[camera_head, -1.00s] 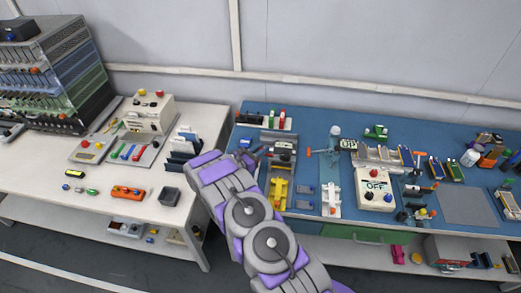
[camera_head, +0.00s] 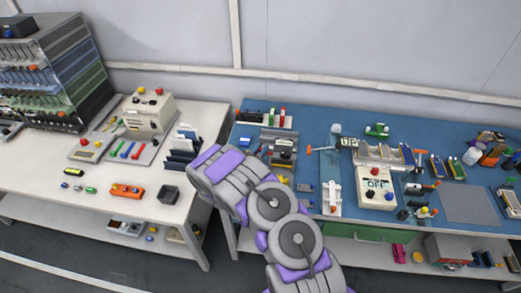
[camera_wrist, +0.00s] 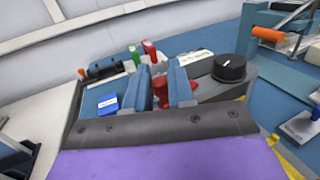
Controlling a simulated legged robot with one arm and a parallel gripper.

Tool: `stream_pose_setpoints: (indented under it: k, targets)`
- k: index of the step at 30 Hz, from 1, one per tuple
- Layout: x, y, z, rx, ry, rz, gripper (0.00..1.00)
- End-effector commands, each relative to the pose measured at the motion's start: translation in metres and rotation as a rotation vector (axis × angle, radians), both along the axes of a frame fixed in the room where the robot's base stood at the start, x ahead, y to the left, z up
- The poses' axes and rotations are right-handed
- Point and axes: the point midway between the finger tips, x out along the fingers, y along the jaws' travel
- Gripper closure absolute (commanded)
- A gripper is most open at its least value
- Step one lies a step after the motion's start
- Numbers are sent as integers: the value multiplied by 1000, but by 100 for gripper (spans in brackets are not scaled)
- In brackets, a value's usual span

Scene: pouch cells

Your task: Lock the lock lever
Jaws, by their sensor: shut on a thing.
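My gripper (camera_wrist: 160,90) shows in the wrist view as two blue fingers closed around a red piece (camera_wrist: 159,86). The piece looks like the red lock lever, and much of it is hidden by the fingers. It stands at a grey fixture with a black round knob (camera_wrist: 230,68) just to the right of the fingers. In the head view my purple and grey arm reaches to the left end of the blue bench (camera_head: 330,128). The fingers are too small and covered there to make out.
Behind the fingers stand a green lever (camera_wrist: 134,56) and a red lever (camera_wrist: 150,51). A blue block (camera_wrist: 107,103) lies to the left. An orange handle (camera_wrist: 268,34) is at the upper right. In the head view, a white OFF box (camera_head: 376,190) stands right of the arm.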

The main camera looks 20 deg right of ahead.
Motion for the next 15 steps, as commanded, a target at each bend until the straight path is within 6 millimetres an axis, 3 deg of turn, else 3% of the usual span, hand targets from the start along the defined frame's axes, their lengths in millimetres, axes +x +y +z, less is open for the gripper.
stream_pose_setpoints:
  k: [15]
  targets:
    - [-15,-1,-1,-3,7,329,100]
